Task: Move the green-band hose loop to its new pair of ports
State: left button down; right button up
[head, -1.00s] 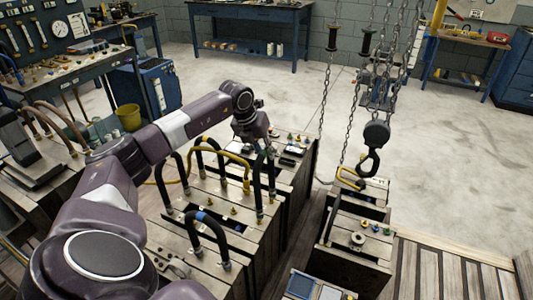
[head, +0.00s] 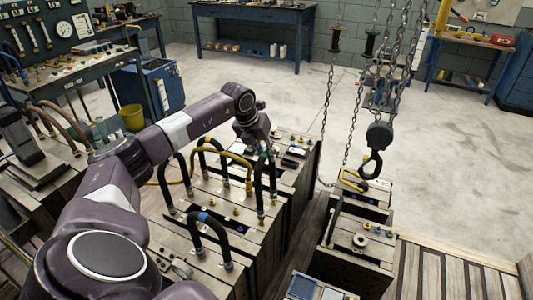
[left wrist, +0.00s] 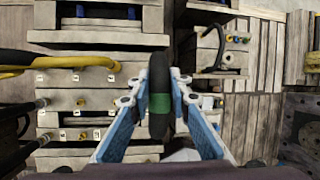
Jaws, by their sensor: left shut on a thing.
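My left gripper (head: 264,146) is above the far right part of the wooden mould block (head: 225,245). In the left wrist view its blue fingers (left wrist: 159,88) are closed on the green-band hose loop (left wrist: 160,103), a thick black hose with a green band between the fingers. In the head view the loop's black legs (head: 260,190) hang below the gripper, close to the block top; I cannot tell whether their ends are seated. Brass ports with small number labels (left wrist: 80,103) run in rows in the left wrist view. My right gripper is not in view.
A blue-band black hose (head: 208,222) arches on the near part of the block. A yellow hose (head: 226,153) and other black hoses stand close left of the gripper. A chain hook (head: 372,165) hangs right, over another wooden block (head: 355,255).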

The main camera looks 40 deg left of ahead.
pick_arm(q)
jog(key=shift+f+b, duration=0.35)
jog(key=shift+f, duration=0.3)
dwell(0.4)
jog(key=shift+f, duration=0.5)
dwell(0.8)
jog(key=shift+s+f+b, duration=0.1)
jog(key=shift+f+b, duration=0.25)
jog(key=shift+b, duration=0.05)
dwell(0.8)
jog(key=shift+d+f, duration=0.1)
jog(key=shift+f, duration=0.05)
jog(key=shift+s, duration=0.1)
jog(key=c, duration=2.1)
grip_release()
jog(key=o, duration=0.4)
jog(key=shift+s+a+f, duration=0.15)
jog(key=shift+a+f, duration=0.05)
jog(key=shift+a, duration=0.25)
